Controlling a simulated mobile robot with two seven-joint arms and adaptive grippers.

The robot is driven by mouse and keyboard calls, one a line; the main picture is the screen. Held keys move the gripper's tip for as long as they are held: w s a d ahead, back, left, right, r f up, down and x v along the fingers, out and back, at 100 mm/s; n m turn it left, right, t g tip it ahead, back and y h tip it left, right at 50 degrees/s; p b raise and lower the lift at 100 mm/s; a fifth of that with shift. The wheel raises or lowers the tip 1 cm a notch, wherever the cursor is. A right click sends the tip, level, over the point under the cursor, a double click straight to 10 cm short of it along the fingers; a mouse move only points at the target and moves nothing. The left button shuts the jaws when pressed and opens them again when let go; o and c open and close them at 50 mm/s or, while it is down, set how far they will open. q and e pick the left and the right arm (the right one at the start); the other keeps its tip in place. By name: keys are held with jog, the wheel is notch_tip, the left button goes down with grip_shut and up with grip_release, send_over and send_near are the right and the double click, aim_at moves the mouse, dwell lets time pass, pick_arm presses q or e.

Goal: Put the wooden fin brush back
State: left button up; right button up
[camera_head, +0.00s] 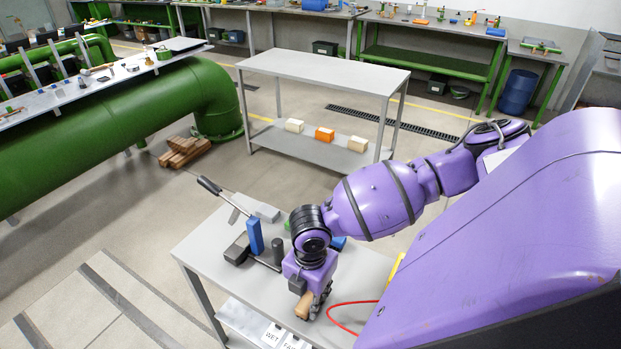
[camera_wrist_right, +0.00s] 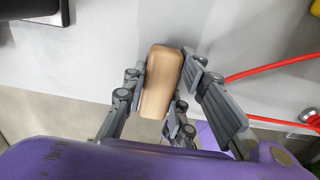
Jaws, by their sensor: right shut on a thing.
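The wooden fin brush shows as a tan, smooth wooden block (camera_head: 303,306) in the head view, low over the front part of the small grey table (camera_head: 205,245). It also shows in the right wrist view (camera_wrist_right: 160,85). My right gripper (camera_head: 314,304) is shut on the wooden block, with grey fingers on both sides of it in the wrist view (camera_wrist_right: 170,82). Its bristles are not visible. I cannot tell whether the brush touches the table. My left gripper is not in view.
On the small table stand a blue block (camera_head: 254,236), a black tool (camera_head: 237,250) and a long black-handled lever (camera_head: 209,186). A red cable (camera_head: 338,323) curves at the right. Lettered white labels (camera_head: 272,334) sit below the front edge. A bare-topped table (camera_head: 325,70) stands behind.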

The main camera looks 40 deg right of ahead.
aim_at(310, 295)
jog(key=o, duration=1)
notch_tip(310, 295, up, 12)
jog(key=shift+p, duration=0.3)
